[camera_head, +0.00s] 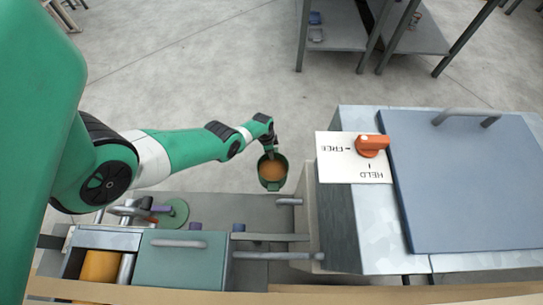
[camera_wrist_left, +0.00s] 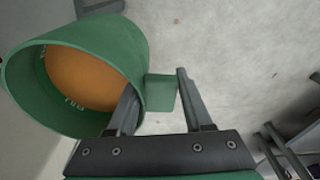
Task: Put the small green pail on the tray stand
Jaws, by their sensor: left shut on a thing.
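The small green pail (camera_head: 272,184) hangs from my left gripper (camera_head: 268,147), over the gap left of the large metal cabinet. In the left wrist view the pail (camera_wrist_left: 110,45) shows an orange inside with small pale marks. My left gripper (camera_wrist_left: 158,90) is shut on the pail's green side block, with one finger against the pail's wall and one on the block's outer side. I cannot tell for certain which surface is the tray stand. My right gripper is not in view.
A metal cabinet with a blue-grey lid (camera_head: 460,180) stands right; its white plate (camera_head: 330,168) bears an orange knob (camera_head: 372,145). A grey bench surface (camera_head: 220,210) lies below the pail, with metal bars and a green lidded box (camera_head: 180,262). Shelves stand at the back.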

